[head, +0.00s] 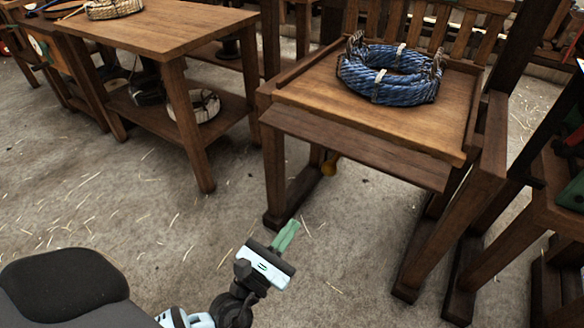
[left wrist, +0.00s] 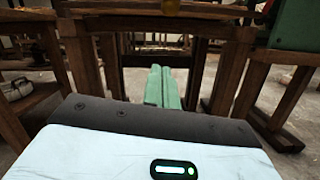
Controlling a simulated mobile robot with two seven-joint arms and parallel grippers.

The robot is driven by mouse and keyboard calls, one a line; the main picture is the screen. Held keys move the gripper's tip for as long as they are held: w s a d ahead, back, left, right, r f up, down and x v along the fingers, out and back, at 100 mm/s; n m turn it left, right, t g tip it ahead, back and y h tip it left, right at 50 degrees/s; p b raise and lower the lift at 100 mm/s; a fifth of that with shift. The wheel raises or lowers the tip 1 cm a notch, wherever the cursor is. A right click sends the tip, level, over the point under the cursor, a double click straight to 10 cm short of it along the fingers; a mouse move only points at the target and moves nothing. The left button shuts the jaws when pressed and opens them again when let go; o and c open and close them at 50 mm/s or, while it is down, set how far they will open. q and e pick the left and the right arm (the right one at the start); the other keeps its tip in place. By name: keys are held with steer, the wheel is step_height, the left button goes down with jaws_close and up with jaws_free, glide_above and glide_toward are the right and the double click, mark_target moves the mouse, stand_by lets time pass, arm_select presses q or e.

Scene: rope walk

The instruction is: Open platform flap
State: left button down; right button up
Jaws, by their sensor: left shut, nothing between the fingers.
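The wooden platform (head: 440,132) stands right of centre in the head view. Its flap (head: 350,145) is a long board along the front edge, sloping down and outward. A small brass-coloured knob (head: 329,168) shows below the flap's lower edge; what it is fixed to is hidden. My left gripper (head: 288,236) is in front of and below the flap, clear of it, with its green fingers together and empty. The fingers also show in the left wrist view (left wrist: 162,87), pointing toward the dark wooden frame under the platform. My right gripper is not in view.
A coil of blue rope (head: 388,72) lies on the platform. A wooden workbench (head: 160,32) with a lower shelf stands at the left. Dark posts and a stand with a green part (head: 571,193) are at the right. The straw-strewn floor in front is clear.

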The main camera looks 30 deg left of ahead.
arm_select(q)
steer(key=w+d+r+p, duration=0.1)
steer(key=w+r, duration=0.5)
steer(key=w, duration=0.3)
steer(key=shift+w+d, duration=0.35)
stand_by(0.4)
